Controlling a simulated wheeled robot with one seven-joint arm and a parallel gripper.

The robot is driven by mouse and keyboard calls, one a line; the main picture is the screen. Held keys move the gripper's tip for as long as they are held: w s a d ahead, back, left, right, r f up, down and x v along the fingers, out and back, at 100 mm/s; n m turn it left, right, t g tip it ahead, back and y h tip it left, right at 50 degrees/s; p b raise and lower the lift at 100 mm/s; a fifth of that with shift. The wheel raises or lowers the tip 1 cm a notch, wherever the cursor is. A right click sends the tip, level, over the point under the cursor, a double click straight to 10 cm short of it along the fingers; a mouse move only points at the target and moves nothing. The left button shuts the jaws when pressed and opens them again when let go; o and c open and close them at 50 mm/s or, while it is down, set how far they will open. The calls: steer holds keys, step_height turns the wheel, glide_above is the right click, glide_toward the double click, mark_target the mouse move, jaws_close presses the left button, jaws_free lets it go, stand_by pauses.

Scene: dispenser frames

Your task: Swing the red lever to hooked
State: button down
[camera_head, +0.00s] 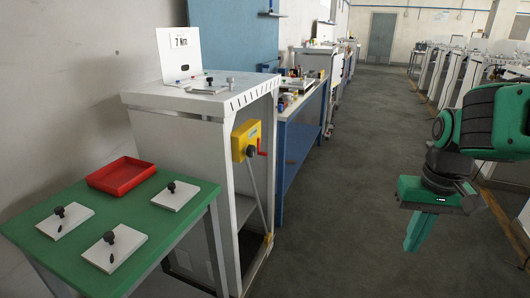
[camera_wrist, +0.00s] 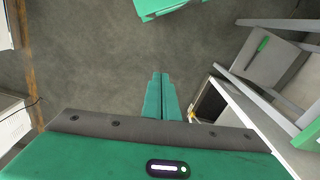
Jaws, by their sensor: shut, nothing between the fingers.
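The red lever (camera_head: 262,153) is a small red-ended handle on the yellow box (camera_head: 246,140), which is fixed to the side of the white cabinet in the head view. It is too small to tell its exact position. My gripper (camera_head: 417,248) hangs at the right over the aisle, pointing down, well apart from the lever. Its green fingers lie together with nothing between them, and they also show in the wrist view (camera_wrist: 160,92). The lever cannot be made out in the wrist view.
The white cabinet (camera_head: 180,102) has an open side frame. A green table (camera_head: 165,222) with a red tray (camera_head: 121,172) and several white plates stands at the left front. A blue bench (camera_head: 300,130) stands behind the cabinet. The grey floor (camera_head: 340,220) between cabinet and gripper is clear.

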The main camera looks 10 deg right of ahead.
steer(key=w+a+r+n+t, duration=0.1)
steer(key=w+a+r+n, duration=0.2)
steer(key=w, duration=1.1)
steer(key=w+r+n+t, duration=0.2)
steer(key=w+n, duration=0.2)
steer(key=w, duration=0.9)
steer(key=w+a+n+t, duration=0.1)
steer(key=w+a+n, duration=0.3)
steer(key=w+a, duration=0.4)
steer(key=w+a+n+t, duration=0.1)
steer(key=w+a+n, duration=0.3)
steer(key=w+a, duration=0.5)
steer(key=w, duration=0.7)
steer(key=shift+w+a+f+y, duration=0.2)
steer(key=shift+a+y, duration=0.05)
steer(key=shift+y, duration=0.15)
steer(key=w+d+x, duration=0.2)
steer(key=x, duration=1)
steer(key=shift+d, duration=0.15)
steer(key=shift+w, duration=0.15)
